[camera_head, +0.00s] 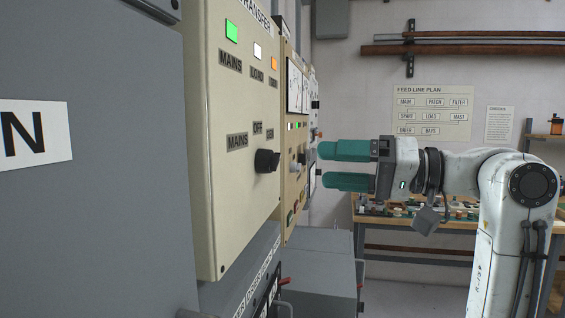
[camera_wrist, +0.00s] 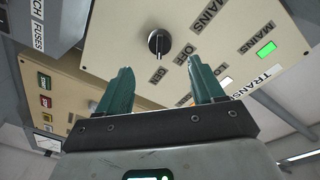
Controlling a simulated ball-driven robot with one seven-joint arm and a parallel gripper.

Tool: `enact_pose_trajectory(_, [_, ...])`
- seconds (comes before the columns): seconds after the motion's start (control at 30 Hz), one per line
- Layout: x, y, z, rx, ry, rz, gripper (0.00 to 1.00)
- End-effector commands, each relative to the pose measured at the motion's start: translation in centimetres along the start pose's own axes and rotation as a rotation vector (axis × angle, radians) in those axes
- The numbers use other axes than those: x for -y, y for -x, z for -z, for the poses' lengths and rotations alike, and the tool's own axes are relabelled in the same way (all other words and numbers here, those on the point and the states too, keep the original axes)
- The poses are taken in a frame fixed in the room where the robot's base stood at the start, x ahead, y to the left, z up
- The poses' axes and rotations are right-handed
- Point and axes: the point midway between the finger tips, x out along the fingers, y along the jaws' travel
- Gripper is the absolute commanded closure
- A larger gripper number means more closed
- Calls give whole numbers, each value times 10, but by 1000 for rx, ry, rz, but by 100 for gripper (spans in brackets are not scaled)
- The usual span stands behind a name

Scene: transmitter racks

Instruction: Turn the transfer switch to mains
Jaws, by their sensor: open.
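The transfer switch (camera_head: 266,160) is a black round knob on the cream TRANSFER panel (camera_head: 220,190), with MAINS, OFF and GEN labels around it. In the wrist view the knob (camera_wrist: 159,41) shows beyond my fingertips, with a pale mark that seems to face the GEN label (camera_wrist: 158,75). My gripper (camera_head: 322,166) has two green fingers, open and empty, facing the panels from the right. In the wrist view the open fingers (camera_wrist: 163,74) stand apart, not touching the knob. The green MAINS lamp (camera_head: 232,31) is lit.
A grey cabinet (camera_head: 100,220) stands close on the left. Another cream panel (camera_head: 291,200) with buttons and knobs lies beyond the TRANSFER panel. Grey boxes (camera_head: 315,285) stand low below the panels. A wooden workbench (camera_head: 420,235) with small parts stands at the back.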

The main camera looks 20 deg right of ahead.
Motion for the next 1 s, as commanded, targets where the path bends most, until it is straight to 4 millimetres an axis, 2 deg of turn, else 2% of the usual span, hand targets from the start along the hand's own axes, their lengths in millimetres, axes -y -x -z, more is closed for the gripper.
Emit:
enact_pose_trajectory(0.3, [1,-59,0,2,-2,1,33])
enact_pose_trajectory(0.5, [0,-82,0,2,-2,0,33])
enact_pose_trajectory(0.9, [-1,-90,0,0,0,-1,33])
enact_pose_trajectory(1.0, [-1,-90,0,0,0,-1,40])
